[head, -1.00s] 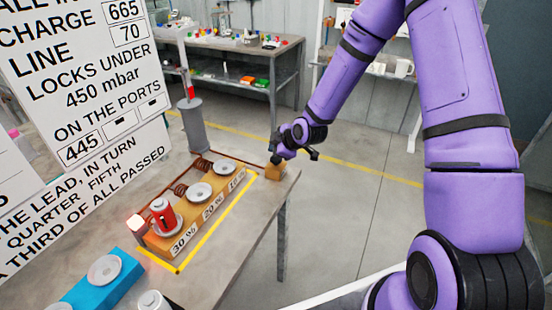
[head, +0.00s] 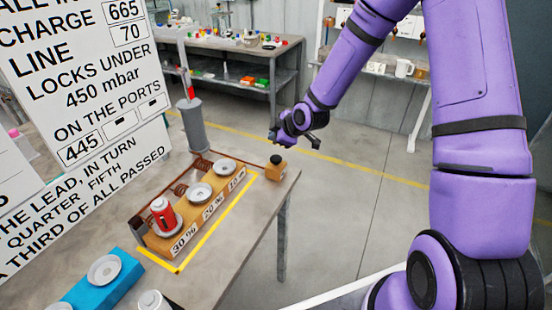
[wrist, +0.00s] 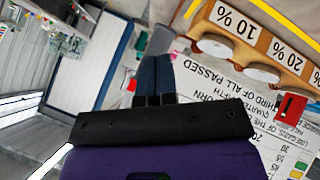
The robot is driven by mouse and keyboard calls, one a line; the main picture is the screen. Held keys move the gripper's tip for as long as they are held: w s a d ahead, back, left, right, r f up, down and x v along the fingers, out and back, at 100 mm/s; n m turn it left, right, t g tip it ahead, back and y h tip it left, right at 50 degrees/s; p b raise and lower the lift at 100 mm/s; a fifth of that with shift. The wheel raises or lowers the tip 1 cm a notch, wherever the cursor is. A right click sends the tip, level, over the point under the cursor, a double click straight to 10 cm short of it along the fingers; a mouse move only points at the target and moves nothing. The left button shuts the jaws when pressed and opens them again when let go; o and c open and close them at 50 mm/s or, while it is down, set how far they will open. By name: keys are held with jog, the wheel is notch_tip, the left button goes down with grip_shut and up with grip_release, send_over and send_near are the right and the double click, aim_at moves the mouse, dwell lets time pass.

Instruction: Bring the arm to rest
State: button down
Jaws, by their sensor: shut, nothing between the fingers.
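My purple arm reaches from the right of the head view over the floor beside the bench. My gripper (head: 272,138) is shut and empty, held above and slightly behind a small orange block with a black knob (head: 276,168) near the bench's far right corner. It is apart from that block. In the wrist view the gripper's fingers (wrist: 154,72) are together with nothing between them.
The bench (head: 240,225) bears an orange rack (head: 205,215) marked 30 %, 20 % and 10 %. A red canister (head: 163,214) stands at 30 %; white discs sit at the others. A grey post (head: 192,125), blue block (head: 92,285) and signboard (head: 85,110) are nearby. Open floor lies right.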

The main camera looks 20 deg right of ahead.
dwell(0.3)
jog(key=s+d+r+m+g+h, duration=0.1)
jog(key=s+d+r+m+h, duration=0.15)
jog(key=s+r, duration=0.6)
jog(key=s+d+r+m+g+h, duration=0.1)
jog(key=s+d+r+m+h, duration=0.25)
jog(key=r, duration=0.75)
jog(key=s+r+m+y, duration=0.1)
jog(key=s+r+m, duration=0.3)
jog(key=s, duration=0.8)
jog(key=s+d+r+m+g, duration=0.1)
jog(key=s+r+m, duration=0.3)
jog(key=s, duration=0.8)
notch_tip(320, 180, up, 2)
jog(key=shift+s+y, duration=0.4)
